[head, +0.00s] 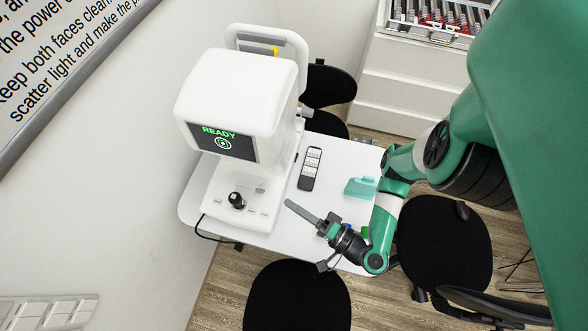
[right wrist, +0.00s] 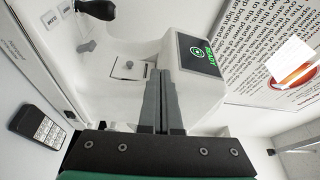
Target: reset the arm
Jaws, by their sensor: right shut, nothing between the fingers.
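My right gripper (head: 289,204) hangs over the white table (head: 338,165), in front of the eye test machine. Its long grey fingers are shut together with nothing between them, and they point left towards the machine's base. In the right wrist view the shut fingers (right wrist: 160,85) point at the machine (right wrist: 135,60). The white machine (head: 235,90) stands on the table, its screen (head: 222,142) reading "READY" in green. A black joystick knob (head: 236,200) sits on its base, left of the fingertips and apart from them. My left gripper is not in view.
A dark remote (head: 310,168) and a teal holder (head: 360,187) lie on the table right of the machine. Black chairs (head: 297,297) stand around it. A white drawer cabinet (head: 415,85) is at the back. The wall bears a text board (head: 60,60).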

